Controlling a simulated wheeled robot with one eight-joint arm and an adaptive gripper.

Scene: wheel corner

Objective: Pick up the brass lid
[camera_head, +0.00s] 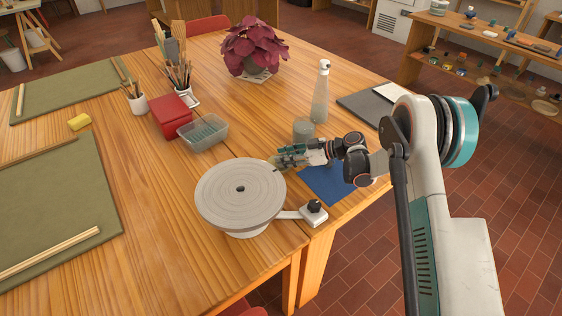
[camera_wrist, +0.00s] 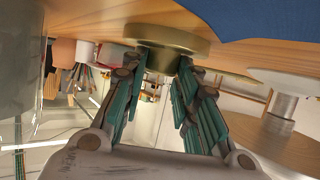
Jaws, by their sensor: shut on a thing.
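The brass lid (camera_wrist: 172,38) shows in the wrist view at the top centre, as a round gold disc with a narrower knob (camera_wrist: 160,60) facing me. My gripper (camera_wrist: 158,68) has its two green-padded fingers closed on the knob, one on each side. In the head view my gripper (camera_head: 284,158) is low over the table, between the wheel and the grey-green jar. The lid is mostly hidden behind the fingers there. I cannot tell whether the lid touches the table.
The pottery wheel (camera_head: 225,200) stands close at left of my gripper. A blue cloth (camera_head: 335,185) lies below my wrist. The jar (camera_head: 303,130) and a spray bottle (camera_head: 320,95) stand just behind. A clear tub (camera_head: 203,133) and red box (camera_head: 172,115) are farther left.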

